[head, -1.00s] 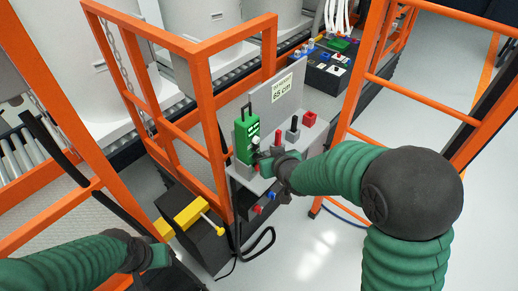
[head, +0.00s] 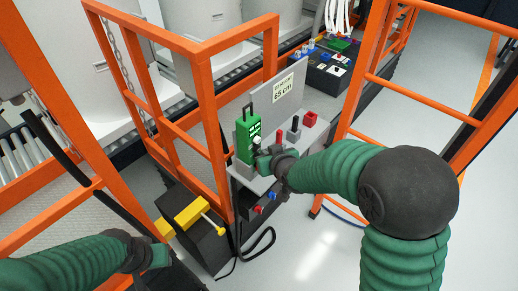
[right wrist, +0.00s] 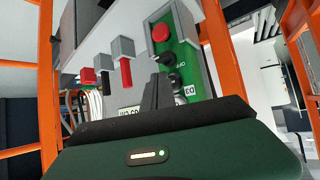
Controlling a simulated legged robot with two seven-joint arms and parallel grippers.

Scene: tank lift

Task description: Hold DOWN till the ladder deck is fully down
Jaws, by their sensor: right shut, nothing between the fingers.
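A green control pendant (head: 247,136) stands upright on a grey console (head: 262,184) beside the orange rails. In the right wrist view its green face (right wrist: 178,62) carries a red button (right wrist: 160,33) and black knobs. My right gripper (head: 260,158) is shut and empty at the lower part of that face. Its dark fingertips (right wrist: 157,92) are close to the black knobs; I cannot tell whether they touch. A display sign (head: 283,87) behind the pendant reads about 65 cm. My left gripper (head: 158,256) is low at the left, and its jaws are unclear. The ladder deck cannot be identified with certainty.
A red lever (head: 279,138), a black-tipped lever (head: 294,127) and a red block (head: 310,119) stand on the console. Orange rails (head: 190,50) and an orange ladder frame (head: 425,107) flank it. Clear floor lies right.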

